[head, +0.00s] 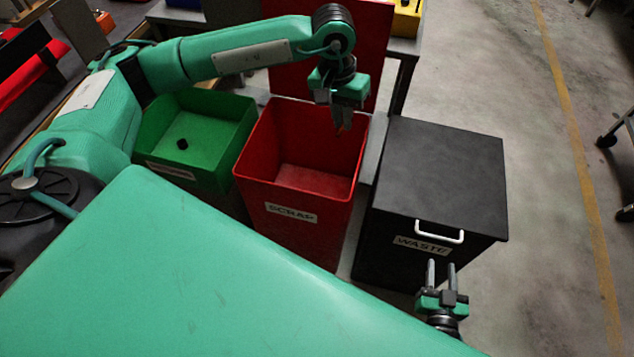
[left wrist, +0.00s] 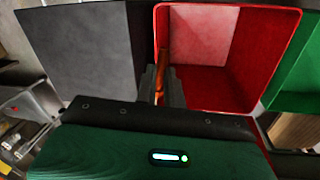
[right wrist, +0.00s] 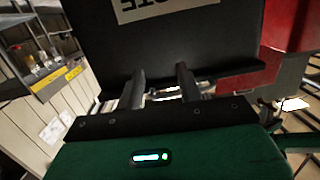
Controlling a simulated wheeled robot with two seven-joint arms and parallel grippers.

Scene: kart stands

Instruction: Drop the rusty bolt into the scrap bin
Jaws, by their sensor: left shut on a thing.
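The rusty bolt (left wrist: 161,72) is an orange-brown piece between the fingers of my left gripper (head: 342,118), which is shut on it. Most of the bolt is hidden by the fingers. The red scrap bin (head: 292,214) is open at the top, with a SCRAP label on its front. My left gripper points down over its opening, near the right rear side of the rim. The floor of the bin looks bare in the head view. My right gripper (head: 441,266) is open and empty, with its fingers apart, in front of the black waste bin.
The black waste bin (head: 440,170) with a closed lid and white handle (head: 440,232) stands right of the scrap bin. A green bin (head: 210,115) with a small dark piece inside stands on the left. A red panel (head: 375,40) rises behind. Open floor lies at right.

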